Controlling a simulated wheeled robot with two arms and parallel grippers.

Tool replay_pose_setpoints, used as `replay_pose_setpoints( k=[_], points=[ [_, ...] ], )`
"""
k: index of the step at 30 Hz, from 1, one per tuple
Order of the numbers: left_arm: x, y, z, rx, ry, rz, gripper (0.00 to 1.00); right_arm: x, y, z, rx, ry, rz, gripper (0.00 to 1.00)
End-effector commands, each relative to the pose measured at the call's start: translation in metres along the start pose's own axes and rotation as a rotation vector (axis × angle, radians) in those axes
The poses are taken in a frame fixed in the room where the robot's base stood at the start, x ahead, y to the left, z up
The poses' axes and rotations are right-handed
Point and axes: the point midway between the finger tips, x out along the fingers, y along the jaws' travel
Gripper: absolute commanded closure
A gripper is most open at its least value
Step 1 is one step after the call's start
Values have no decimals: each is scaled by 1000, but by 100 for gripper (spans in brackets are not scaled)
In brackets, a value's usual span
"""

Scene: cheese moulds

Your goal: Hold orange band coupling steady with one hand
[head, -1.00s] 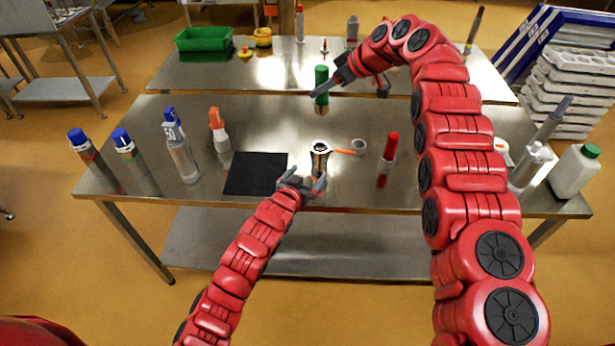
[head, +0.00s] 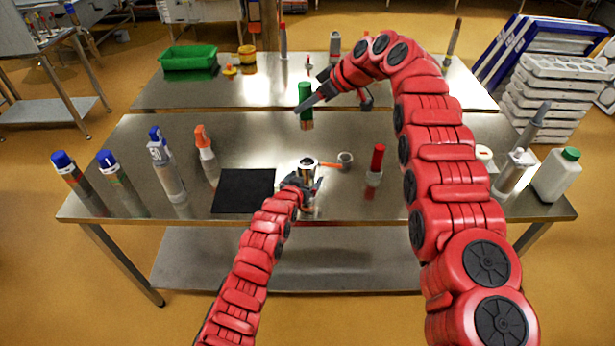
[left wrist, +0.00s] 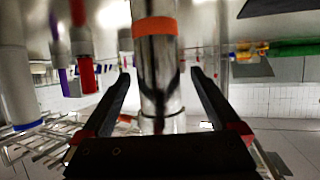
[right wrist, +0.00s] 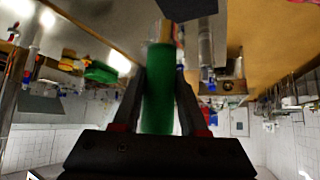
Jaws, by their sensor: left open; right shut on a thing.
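The orange band coupling (head: 308,168) is a shiny metal cylinder standing on the near steel table. Its orange band (left wrist: 155,27) shows in the left wrist view. My left gripper (head: 308,187) is open, with one finger on each side of the coupling; gaps show between fingers and metal in the left wrist view (left wrist: 160,75). My right gripper (head: 313,101) is shut on a green-topped cylinder (head: 305,93), held upright above the far side of the table. The cylinder also shows between the fingers in the right wrist view (right wrist: 160,95).
A black mat (head: 243,191) lies left of the coupling. An orange-handled tool with a ring (head: 345,158) lies just right of it, then a red-capped tube (head: 375,165). Several bottles stand at the left and right table ends. A green bin (head: 188,58) is on the back table.

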Motion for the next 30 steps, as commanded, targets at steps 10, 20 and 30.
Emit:
replay_pose_setpoints(
  k=[10, 20, 30],
  points=[
    [21, 0, 2, 0, -4, 0, 3, 0, 0, 0, 0, 1, 1, 100],
    [22, 1, 1, 3, -2, 1, 9, 0, 0, 0, 0, 1, 1, 100],
    [22, 1, 1, 3, -2, 1, 70, 0, 0, 0, 0, 1, 1, 100]
  ],
)
